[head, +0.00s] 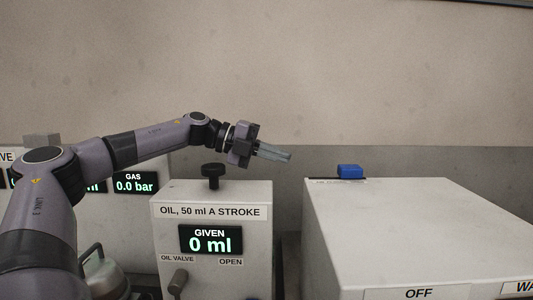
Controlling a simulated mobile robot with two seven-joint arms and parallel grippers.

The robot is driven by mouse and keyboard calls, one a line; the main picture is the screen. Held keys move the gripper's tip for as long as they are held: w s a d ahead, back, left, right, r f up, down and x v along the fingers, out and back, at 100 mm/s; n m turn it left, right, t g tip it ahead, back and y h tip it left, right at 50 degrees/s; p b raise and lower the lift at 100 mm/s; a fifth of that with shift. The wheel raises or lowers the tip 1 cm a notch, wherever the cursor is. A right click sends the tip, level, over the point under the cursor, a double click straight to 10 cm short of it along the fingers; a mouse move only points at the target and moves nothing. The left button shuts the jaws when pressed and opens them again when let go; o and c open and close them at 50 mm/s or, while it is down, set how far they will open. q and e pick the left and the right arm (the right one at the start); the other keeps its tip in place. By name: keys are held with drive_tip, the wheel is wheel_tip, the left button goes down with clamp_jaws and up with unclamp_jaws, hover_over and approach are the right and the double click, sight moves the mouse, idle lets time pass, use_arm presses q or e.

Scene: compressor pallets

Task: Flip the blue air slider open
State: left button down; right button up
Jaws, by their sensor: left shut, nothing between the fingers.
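The blue air slider (350,171) is a small blue block on a dark strip at the far left edge of the white box top on the right. A label in front of the strip is too small to read. My left gripper (290,156) is shut and empty, pointing right, in the air to the left of the slider and apart from it. It shows above and to the right of the black knob of the oil unit. My right gripper is out of view.
The oil unit (258,240) stands in the middle, with a black knob (213,171) on top and a display reading 0 ml. A gas display (136,183) reads 0.0 bar. A plain wall stands behind.

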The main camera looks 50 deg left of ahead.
use_arm(q)
drive_tip(key=shift+b+v, duration=0.35)
drive_tip(key=shift+v, duration=0.95)
